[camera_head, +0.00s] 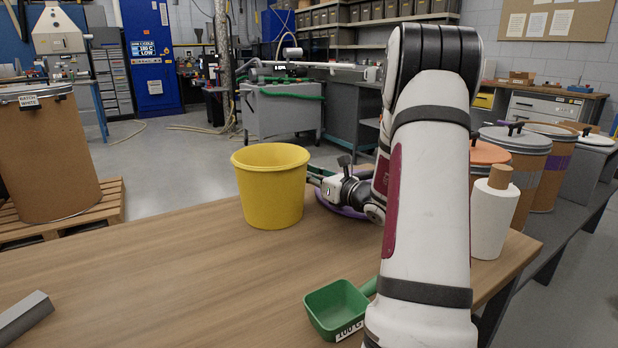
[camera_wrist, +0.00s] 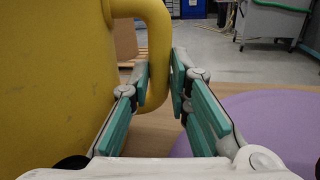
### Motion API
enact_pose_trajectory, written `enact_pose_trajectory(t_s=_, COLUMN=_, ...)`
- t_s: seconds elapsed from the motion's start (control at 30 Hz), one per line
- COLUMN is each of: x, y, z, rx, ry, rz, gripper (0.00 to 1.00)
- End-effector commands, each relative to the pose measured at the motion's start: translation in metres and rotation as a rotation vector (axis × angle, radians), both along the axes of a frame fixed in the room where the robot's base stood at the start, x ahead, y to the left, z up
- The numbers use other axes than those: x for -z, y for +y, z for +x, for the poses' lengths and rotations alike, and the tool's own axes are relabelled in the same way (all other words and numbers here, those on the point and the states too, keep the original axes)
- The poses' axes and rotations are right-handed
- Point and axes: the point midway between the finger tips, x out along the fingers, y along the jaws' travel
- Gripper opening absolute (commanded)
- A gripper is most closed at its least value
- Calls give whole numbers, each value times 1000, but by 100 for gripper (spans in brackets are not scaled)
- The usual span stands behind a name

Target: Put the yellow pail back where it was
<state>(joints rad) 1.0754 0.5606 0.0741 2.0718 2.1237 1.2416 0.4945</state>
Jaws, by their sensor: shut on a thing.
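The yellow pail (camera_head: 270,190) stands upright at the far side of the wooden table, left of my arm. Whether its base touches the table or hangs just above it I cannot tell. My gripper (camera_head: 316,178) is at the pail's right side. In the wrist view the pail's wall (camera_wrist: 55,80) fills the left, and its curved yellow handle (camera_wrist: 158,55) passes between the teal finger pads of my gripper (camera_wrist: 160,82), which is shut on it. The handle is mostly hidden in the head view.
A purple round thing (camera_head: 345,211) lies under and behind my gripper, also in the wrist view (camera_wrist: 270,125). A green scoop (camera_head: 337,308) lies near the front, a white bottle (camera_head: 493,222) at right, a grey block (camera_head: 22,318) at front left. The table's left middle is clear.

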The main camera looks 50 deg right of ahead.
Motion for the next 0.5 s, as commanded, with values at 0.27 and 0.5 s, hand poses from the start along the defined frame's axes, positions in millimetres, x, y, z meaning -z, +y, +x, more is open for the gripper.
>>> enact_pose_trajectory(t_s=0.27, x=3, y=0, z=0, rx=0, ry=1, rz=0, gripper=38)
enact_pose_trajectory(t_s=0.5, x=3, y=0, z=0, rx=0, ry=1, rz=0, gripper=38)
